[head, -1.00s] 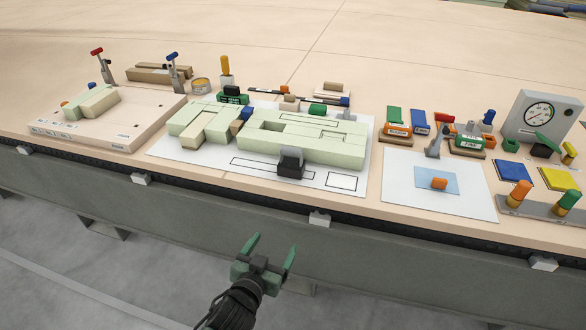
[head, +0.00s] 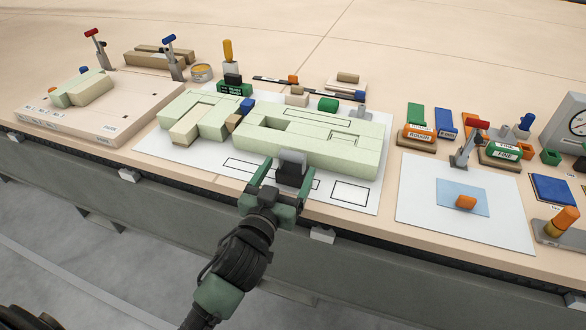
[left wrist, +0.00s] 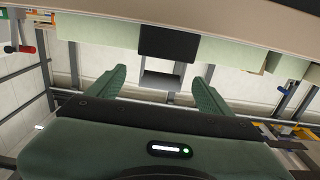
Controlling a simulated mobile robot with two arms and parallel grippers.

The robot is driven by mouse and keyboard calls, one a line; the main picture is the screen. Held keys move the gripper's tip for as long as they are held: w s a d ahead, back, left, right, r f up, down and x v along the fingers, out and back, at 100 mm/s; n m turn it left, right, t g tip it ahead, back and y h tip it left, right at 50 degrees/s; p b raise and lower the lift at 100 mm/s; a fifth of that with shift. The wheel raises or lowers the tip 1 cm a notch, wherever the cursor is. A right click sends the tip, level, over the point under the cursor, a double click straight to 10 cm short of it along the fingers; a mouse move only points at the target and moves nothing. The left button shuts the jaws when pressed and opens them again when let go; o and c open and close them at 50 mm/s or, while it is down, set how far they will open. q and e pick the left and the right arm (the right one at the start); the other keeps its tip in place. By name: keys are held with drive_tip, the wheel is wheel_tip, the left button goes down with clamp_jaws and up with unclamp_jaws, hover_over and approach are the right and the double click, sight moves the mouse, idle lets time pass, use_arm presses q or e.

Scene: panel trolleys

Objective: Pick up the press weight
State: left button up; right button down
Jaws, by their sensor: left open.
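The press weight appears to be the dark block with a grey upper part (head: 292,167). It stands on the white sheet (head: 238,176), at the front side of the long pale green block (head: 340,150). My left gripper (head: 286,173) is open, with one green finger on each side of the weight in the head view. In the left wrist view the weight's black part (left wrist: 169,42) and a grey part show ahead, between the lines of the open fingers (left wrist: 159,76). I cannot tell whether either finger touches it. My right gripper is not in view.
At right are a white sheet with a blue patch (head: 485,198), orange and green labelled blocks, a blue pad (head: 552,188) and a dial gauge (head: 572,122). The table's front edge runs just below my gripper.

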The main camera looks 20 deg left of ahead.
sight(293, 158)
use_arm(q)
drive_tip(key=w, duration=0.4)
drive_tip(key=shift+w+r, duration=0.1)
drive_tip(key=shift+w, duration=0.05)
clamp_jaws()
drive_tip(key=shift+r, duration=0.2)
